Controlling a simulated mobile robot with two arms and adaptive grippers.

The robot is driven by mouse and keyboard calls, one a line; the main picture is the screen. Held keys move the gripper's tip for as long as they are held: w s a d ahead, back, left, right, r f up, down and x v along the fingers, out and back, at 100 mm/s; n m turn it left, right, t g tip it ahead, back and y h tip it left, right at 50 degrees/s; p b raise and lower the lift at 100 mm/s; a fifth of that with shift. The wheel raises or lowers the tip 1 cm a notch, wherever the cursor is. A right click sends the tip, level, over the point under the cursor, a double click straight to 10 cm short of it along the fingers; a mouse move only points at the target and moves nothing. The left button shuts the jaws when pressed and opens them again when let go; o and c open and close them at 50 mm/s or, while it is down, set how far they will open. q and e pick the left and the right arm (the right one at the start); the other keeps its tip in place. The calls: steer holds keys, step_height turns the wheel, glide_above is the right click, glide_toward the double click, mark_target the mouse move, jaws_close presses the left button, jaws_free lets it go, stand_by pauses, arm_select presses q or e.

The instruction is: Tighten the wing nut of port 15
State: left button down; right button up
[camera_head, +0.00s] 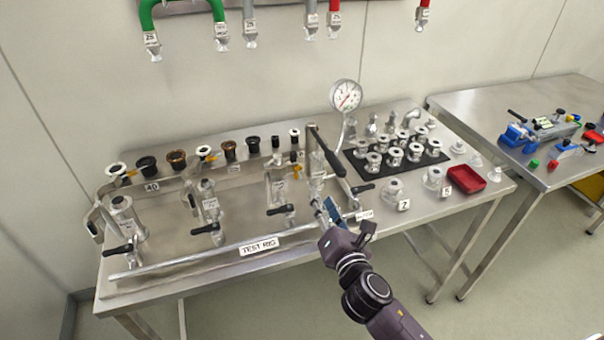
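The test rig (262,246) is a metal manifold along the front left of the steel table, with several upright ports and black-handled valves. The rightmost port (317,182) is a metal fitting with a small white tag, too small to read. I cannot tell for sure which port is 15. No wing nut can be made out clearly. My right gripper (324,207) is just in front of the rightmost port's lower part. I cannot tell whether it touches the port or whether its fingers are open. My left gripper is not in view.
A black bar handle (327,152) rises beside the rightmost port, near a pressure gauge (346,96). Right of it are a black mat (386,174) of metal fittings and a red tray (466,179). Coloured hoses (147,15) hang above. A second table (480,104) stands at right.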

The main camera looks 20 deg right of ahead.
mark_target(299, 170)
steer(key=w+a+n, duration=0.1)
steer(key=w, duration=0.2)
steer(key=w+r+n+y+p, duration=0.1)
steer(key=w+n, duration=0.1)
steer(key=w, duration=0.1)
steer(key=w+a+r+n+t, duration=0.1)
steer(key=w, duration=0.2)
steer(key=shift+w+a+n, duration=0.2)
steer(key=shift+a+n, duration=0.1)
steer(key=shift+c, duration=0.3)
